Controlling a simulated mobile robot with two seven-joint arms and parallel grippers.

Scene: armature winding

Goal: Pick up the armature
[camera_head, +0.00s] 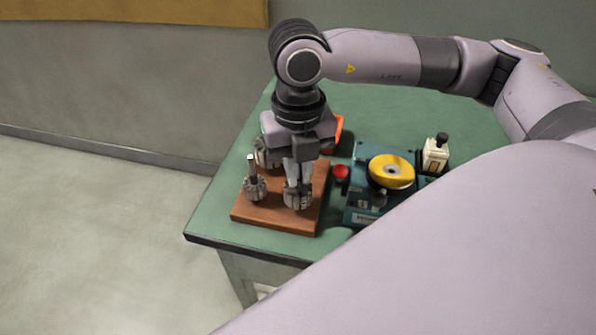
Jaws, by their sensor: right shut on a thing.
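Several grey metal armatures stand on a brown wooden board near the left corner of the green table. My right gripper (298,180) points straight down over the front right part of the board. It is shut on an armature (298,198), whose lower part shows below the fingers. I cannot tell whether this armature still touches the board. Another armature (255,187) stands upright to its left with its shaft up. A further armature (265,155) stands behind, partly hidden by the gripper. My left gripper is not in view.
The wooden board (262,217) lies on the green table (212,205). To its right is a teal winding machine (362,198) with a yellow disc (391,172) and a red knob (341,171). A cream box (436,156) stands beyond it. An orange thing (339,130) shows behind my gripper.

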